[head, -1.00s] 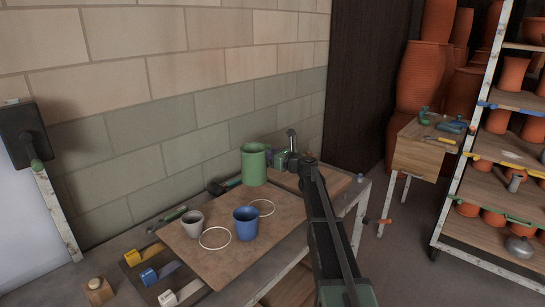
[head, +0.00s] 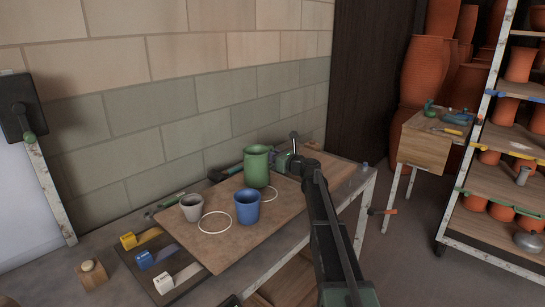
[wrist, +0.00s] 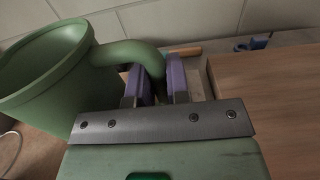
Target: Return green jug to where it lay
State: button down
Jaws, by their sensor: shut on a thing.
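The green jug (head: 257,166) is upright over the far part of the brown board (head: 205,250). My gripper (head: 291,160) is to its right, and in the wrist view my gripper (wrist: 160,82) has its purple fingers shut on the jug's handle (wrist: 130,52). In the wrist view the jug (wrist: 48,75) fills the left side. Two white rings mark the board: one in front (head: 217,222) looks empty, and the other (head: 272,195) is partly hidden behind the jug and blue cup. I cannot tell whether the jug's base touches the board.
A blue cup (head: 246,207) stands between the rings, close in front of the jug. A grey cup (head: 191,208) stands at the board's left. Hand tools lie behind the board. Blocks in yellow (head: 128,241), blue and white lie at front left.

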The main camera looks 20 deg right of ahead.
jog(key=shift+f+b, duration=0.65)
jog(key=shift+b, duration=0.05)
jog(key=c, duration=1)
grip_release()
jog(key=v, duration=1.1)
jog(key=shift+r, duration=0.1)
